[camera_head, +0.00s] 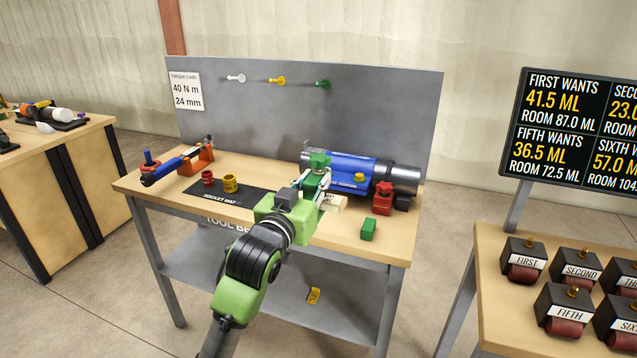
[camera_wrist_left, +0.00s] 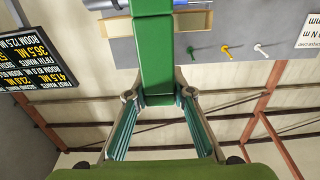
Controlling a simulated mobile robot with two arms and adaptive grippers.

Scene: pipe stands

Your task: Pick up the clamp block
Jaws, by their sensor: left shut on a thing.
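My left gripper (camera_head: 312,187) is at the back right of the workbench, in front of the blue cylinder. It is shut on a long green block (camera_wrist_left: 155,62), which I take to be the clamp block. In the left wrist view, the fingertips (camera_wrist_left: 158,98) press on both sides of its near end, and the block runs away from the palm. In the head view, the fingers partly hide it, and I cannot tell whether it touches the bench or the cylinder. My right gripper is not in view.
A blue cylinder (camera_head: 345,167) lies along the bench's back. A cream piece (camera_head: 337,203), a small green block (camera_head: 368,229) and a red fitting (camera_head: 382,203) are nearby. A dark mat (camera_head: 232,195) lies left; a pegboard (camera_head: 370,110) stands behind.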

